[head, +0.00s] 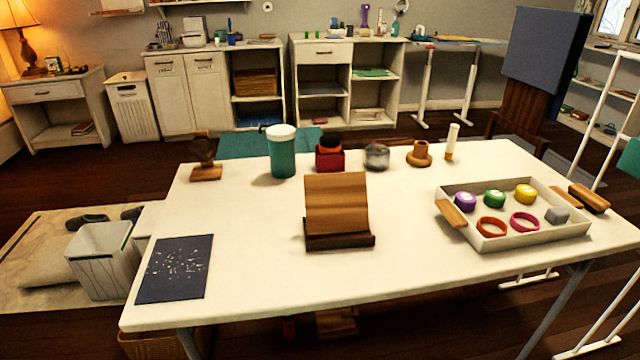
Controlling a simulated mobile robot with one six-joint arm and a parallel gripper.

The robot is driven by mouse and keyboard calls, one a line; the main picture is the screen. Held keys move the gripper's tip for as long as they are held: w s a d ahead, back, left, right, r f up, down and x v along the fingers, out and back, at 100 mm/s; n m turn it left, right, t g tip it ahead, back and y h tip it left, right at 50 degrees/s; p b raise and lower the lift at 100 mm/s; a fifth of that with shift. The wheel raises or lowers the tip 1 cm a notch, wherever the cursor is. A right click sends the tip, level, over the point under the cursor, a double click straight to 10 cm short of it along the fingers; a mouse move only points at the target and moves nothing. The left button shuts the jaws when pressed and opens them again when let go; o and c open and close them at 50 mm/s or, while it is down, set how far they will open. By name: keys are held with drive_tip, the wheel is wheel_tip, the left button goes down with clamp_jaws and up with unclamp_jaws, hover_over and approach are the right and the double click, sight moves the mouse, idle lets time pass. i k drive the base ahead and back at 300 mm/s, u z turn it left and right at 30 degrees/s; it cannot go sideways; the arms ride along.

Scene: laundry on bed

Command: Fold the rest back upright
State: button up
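A wooden rest (337,204) stands in the middle of the white table. Its lighter brown panel rises from a dark base (340,240) with a front lip. The panel looks tilted back a little, but I cannot tell its exact angle from the front. Its back side and any hinge are hidden. My gripper is not in this view, and nothing touches the rest.
Behind the rest stand a teal jar (282,152), a red ink bottle (330,155) and a glass jar (377,156). A white tray (482,244) with small pots and rings lies right. A dark speckled sheet (175,269) lies front left. The table's front middle is clear.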

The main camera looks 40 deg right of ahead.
sight(335, 203)
drive_tip(key=k, duration=1.35)
drive_tip(key=u, duration=1.15)
drive_tip(key=i, duration=1)
drive_tip(key=u, duration=0.05)
